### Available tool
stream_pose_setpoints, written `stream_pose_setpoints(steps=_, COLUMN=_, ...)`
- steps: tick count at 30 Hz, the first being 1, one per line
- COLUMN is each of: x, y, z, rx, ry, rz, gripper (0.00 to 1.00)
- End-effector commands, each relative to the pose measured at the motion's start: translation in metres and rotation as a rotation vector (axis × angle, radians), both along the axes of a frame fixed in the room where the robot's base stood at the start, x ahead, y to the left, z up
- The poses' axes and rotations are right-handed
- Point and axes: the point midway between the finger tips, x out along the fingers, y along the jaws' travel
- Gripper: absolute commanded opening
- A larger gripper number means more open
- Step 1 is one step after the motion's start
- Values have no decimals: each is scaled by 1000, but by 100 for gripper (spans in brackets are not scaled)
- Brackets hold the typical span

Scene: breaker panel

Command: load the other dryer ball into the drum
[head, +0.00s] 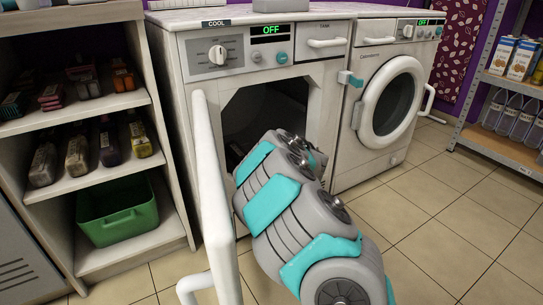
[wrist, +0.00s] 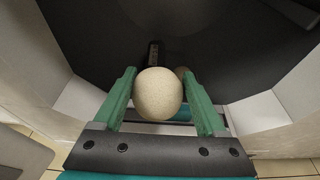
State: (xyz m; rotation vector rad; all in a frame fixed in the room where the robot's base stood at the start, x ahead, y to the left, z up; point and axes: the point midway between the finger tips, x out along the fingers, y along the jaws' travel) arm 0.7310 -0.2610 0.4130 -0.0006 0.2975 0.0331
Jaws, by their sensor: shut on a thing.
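In the wrist view a cream, speckled dryer ball (wrist: 158,94) sits between the two green fingers of my gripper (wrist: 158,98), which is shut on it. The dark drum (wrist: 90,35) opens around and beyond the ball. In the head view the drum (head: 262,108) shows as a dark opening in the left machine (head: 190,88). My arm reaches into that opening and hides the fingers and the ball there. A small brownish shape (wrist: 181,71) shows in shadow just behind the ball; I cannot tell what it is.
The left machine's open white door (head: 213,190) stands close to the left of my arm. A second machine (head: 390,100) with a round door is at the right. A shelf unit with a green bin (head: 118,212) stands left. Tiled floor (head: 440,235) is clear at right.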

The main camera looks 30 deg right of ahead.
Motion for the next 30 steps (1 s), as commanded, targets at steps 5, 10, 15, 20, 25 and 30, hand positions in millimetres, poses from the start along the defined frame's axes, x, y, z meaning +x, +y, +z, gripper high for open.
stream_pose_setpoints(steps=5, x=20, y=3, z=0, rx=1, ry=0, rz=0, gripper=20)
stream_pose_setpoints(steps=10, x=37, y=7, z=-2, rx=2, ry=2, rz=-1, gripper=20)
stream_pose_setpoints(steps=15, x=55, y=10, z=-1, rx=2, ry=1, rz=0, gripper=20)
stream_pose_setpoints(steps=20, x=72, y=13, z=-1, rx=2, ry=0, rz=0, gripper=20)
stream_pose_setpoints(steps=25, x=91, y=17, z=-1, rx=4, ry=-1, rz=0, gripper=20)
stream_pose_setpoints(steps=30, x=109, y=20, z=-1, rx=2, ry=0, rz=0, gripper=20)
